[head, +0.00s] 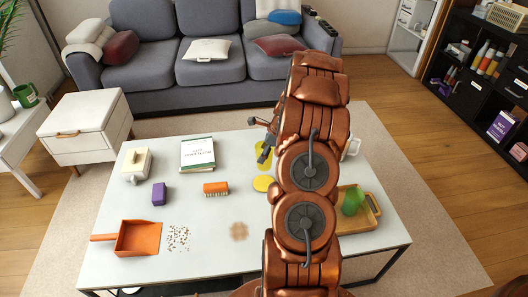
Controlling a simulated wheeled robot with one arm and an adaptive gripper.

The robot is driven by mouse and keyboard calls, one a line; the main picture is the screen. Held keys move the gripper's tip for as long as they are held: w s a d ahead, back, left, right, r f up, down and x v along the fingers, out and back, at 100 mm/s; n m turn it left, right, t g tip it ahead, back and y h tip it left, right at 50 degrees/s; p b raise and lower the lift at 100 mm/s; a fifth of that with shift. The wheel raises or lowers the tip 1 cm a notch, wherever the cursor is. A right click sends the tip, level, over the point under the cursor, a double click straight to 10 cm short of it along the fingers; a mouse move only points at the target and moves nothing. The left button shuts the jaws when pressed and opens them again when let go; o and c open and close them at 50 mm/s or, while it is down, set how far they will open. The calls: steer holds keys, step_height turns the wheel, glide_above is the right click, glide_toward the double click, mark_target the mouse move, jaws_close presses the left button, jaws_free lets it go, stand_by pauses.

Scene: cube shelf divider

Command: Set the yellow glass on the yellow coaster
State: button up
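The yellow glass (260,148) shows just left of my copper-coloured arm, over the far middle of the white table. The yellow coaster (262,184) is a flat round disc on the table, nearer than the glass and partly hidden by my arm at its right edge. My gripper (265,147) is dark and mostly hidden behind my arm. A dark part of it overlaps the glass. I cannot tell whether the fingers are closed on the glass, or whether the glass touches the table.
A wooden tray (373,213) with a green glass (352,202) stands right of my arm. A book (197,154), brush (216,189), purple box (159,194), butter dish (136,165) and orange dustpan (137,238) lie left. Crumbs (178,238) and a brown stain (239,231) mark the near table.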

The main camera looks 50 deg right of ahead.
steer(key=shift+r+p, duration=0.15)
steer(key=shift+p, duration=0.45)
steer(key=shift+f, duration=4.75)
steer(key=shift+f, duration=0.4)
steer(key=o, duration=1.4)
steer(key=v, duration=1.2)
steer(key=shift+a, duration=0.1)
